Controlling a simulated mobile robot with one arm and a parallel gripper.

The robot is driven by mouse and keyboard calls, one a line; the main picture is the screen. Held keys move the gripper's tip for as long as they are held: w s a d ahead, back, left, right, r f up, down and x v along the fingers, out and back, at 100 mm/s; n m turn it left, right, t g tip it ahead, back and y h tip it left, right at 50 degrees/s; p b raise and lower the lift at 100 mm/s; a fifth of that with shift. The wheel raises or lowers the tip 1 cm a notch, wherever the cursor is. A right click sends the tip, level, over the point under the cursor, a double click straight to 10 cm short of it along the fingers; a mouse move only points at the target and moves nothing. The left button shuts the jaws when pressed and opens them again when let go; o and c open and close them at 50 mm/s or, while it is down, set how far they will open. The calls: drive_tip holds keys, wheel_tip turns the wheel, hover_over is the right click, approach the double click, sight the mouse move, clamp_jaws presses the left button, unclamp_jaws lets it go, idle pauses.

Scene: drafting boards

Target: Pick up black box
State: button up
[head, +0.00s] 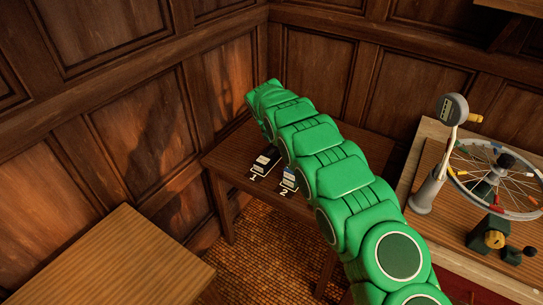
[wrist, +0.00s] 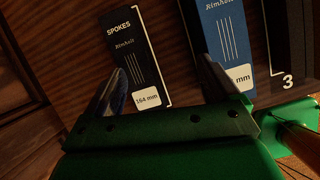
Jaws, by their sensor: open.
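The black box (wrist: 136,52), a slim upright-looking carton marked SPOKES and 164 mm, is left of centre in the wrist view. In the head view the black box (head: 267,160) lies on the small dark wooden table by the number 1. My gripper (wrist: 160,64) is open and empty. In the wrist view its left finger overlaps the box's lower left edge, and its right finger overlaps the blue box. I cannot tell how far the fingers are from the box. In the head view my green arm hides my gripper.
A blue box (wrist: 223,38) is right of the black one, by number 2. A dark item (wrist: 285,30) marked 3 is further right. A wheel stand (head: 488,180) is on the right bench. The left wooden tabletop (head: 110,262) is bare. Panelled walls enclose the corner.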

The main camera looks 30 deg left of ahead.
drive_tip(key=n, duration=0.2)
approach(271, 152)
drive_tip(key=shift+w+d+f+y, duration=0.15)
drive_tip(key=shift+w+d+f, duration=0.1)
drive_tip(key=shift+f, duration=0.3)
drive_tip(key=shift+w+d+f+y, duration=0.15)
drive_tip(key=shift+d+f, duration=0.05)
drive_tip(key=shift+f, duration=0.35)
drive_tip(key=shift+a+f, duration=0.2)
drive_tip(key=shift+a, duration=0.05)
drive_tip(key=shift+w+x, duration=0.2)
drive_tip(key=shift+x, duration=3.6)
drive_tip(key=shift+r, duration=0.15)
drive_tip(key=shift+c, duration=0.3)
drive_tip(key=c, duration=1.2)
